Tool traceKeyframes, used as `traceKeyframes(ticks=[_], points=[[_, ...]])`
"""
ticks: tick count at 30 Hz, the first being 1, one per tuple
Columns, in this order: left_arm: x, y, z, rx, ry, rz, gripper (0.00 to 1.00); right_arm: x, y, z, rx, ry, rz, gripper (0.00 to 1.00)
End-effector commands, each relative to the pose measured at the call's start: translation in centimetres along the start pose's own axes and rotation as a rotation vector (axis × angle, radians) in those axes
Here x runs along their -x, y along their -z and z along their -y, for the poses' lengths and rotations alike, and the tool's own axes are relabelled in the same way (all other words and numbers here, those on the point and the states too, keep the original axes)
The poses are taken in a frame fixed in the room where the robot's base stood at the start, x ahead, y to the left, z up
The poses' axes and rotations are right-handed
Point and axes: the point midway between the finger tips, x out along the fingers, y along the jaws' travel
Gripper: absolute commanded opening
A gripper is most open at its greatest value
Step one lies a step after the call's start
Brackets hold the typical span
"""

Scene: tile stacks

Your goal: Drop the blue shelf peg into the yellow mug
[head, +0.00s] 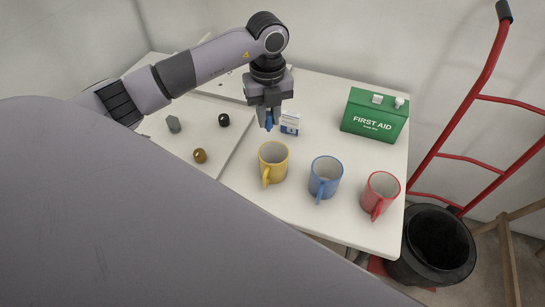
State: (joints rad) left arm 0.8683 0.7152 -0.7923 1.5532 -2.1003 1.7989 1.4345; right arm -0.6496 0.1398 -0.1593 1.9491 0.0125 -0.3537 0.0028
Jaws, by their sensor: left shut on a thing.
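The yellow mug (273,165) stands upright on the white table, leftmost in a row of three mugs. My left gripper (269,119) is above the table, behind the yellow mug in the picture. It is shut on the blue shelf peg (269,123), which points downward between the fingers. The fingers hide the peg's upper part. The peg is apart from the mug and appears just beyond its rim. My right gripper is not in view.
A blue mug (325,180) and a red mug (380,195) stand to the right. A small white-and-blue box (290,123) is close behind the gripper. A green first aid box (375,116) stands at the back right. Several small pieces, including a brown one (200,156), lie left.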

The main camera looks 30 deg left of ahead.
Motion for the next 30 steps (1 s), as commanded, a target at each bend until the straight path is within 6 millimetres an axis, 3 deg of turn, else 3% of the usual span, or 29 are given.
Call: traceKeyframes(ticks=[1,7,18,19,21,22,30], points=[[-1.2,0.0,0.0,0.000,0.000,-0.001,0.00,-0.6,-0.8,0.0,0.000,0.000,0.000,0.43],[-3.4,0.0,0.0,0.000,0.001,-0.001,0.00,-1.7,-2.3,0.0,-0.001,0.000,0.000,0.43],[-3.9,0.0,0.0,0.000,0.001,0.000,0.00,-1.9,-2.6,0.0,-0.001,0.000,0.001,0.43],[-3.9,0.0,0.0,0.000,0.001,0.000,0.25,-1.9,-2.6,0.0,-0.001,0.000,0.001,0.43],[-3.9,0.0,0.0,0.000,0.001,0.000,0.48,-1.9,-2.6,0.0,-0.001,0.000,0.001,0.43],[-3.9,0.0,0.0,0.000,0.001,0.000,0.52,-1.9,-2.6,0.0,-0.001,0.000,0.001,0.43],[-3.9,0.0,0.0,0.000,0.001,0.000,0.52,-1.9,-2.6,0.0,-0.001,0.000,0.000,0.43]])
